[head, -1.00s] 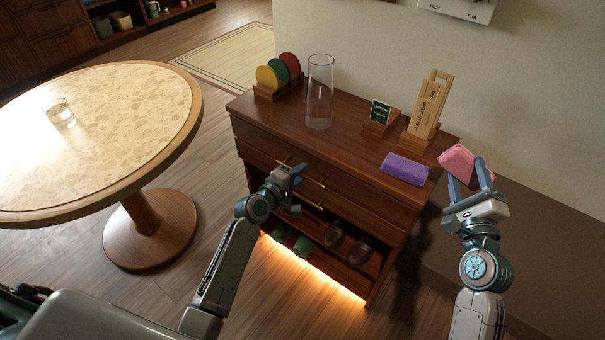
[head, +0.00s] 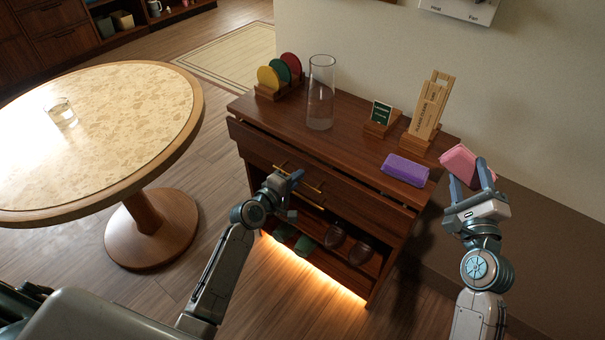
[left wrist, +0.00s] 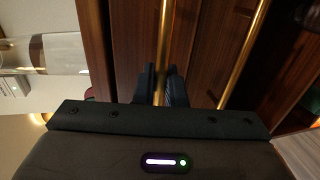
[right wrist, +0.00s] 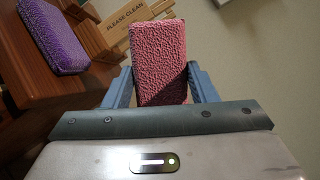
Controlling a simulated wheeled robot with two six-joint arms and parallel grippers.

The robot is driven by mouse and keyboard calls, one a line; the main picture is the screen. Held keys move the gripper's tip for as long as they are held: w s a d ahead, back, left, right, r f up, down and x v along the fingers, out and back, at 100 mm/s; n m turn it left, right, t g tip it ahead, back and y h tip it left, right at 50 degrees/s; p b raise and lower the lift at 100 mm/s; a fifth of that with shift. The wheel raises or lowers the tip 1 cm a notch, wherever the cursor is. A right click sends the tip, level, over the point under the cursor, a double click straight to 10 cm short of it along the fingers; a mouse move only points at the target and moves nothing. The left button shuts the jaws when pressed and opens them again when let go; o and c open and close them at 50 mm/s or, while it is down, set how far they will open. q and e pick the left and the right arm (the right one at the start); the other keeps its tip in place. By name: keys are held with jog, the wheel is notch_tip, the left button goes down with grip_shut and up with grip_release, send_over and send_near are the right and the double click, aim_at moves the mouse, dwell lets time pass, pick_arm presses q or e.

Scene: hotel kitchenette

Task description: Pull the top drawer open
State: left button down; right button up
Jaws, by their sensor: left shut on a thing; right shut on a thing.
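The dark wood cabinet (head: 340,118) has a top drawer (head: 372,198) whose front stands slightly out, with a narrow gap under the cabinet top. My left gripper (head: 293,180) is at the drawer front. In the left wrist view its fingers (left wrist: 165,85) are shut on the top drawer's brass bar handle (left wrist: 164,40). A second brass bar (left wrist: 243,55), on the drawer below, runs beside it, apart from the fingers. My right gripper (head: 470,180) is shut on a pink sponge (head: 459,160), held off the cabinet's right end; the sponge also shows in the right wrist view (right wrist: 160,60).
On the cabinet top are a glass vase (head: 321,95), coloured discs in a rack (head: 270,94), a small green sign (head: 381,115), a wooden sign holder (head: 427,115) and a purple sponge (head: 405,170). A round table (head: 100,130) stands left.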

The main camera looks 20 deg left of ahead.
pick_arm(q)
jog(key=f+v, duration=0.3)
jog(key=v, duration=1.3)
jog(key=shift+s, duration=0.45)
jog(key=shift+a+f, duration=0.1)
jog(key=c, duration=1.6)
grip_release()
jog(key=shift+s, duration=0.1)
jog(key=v, duration=1.1)
jog(key=shift+s+a, duration=0.2)
jog(key=shift+s, duration=0.1)
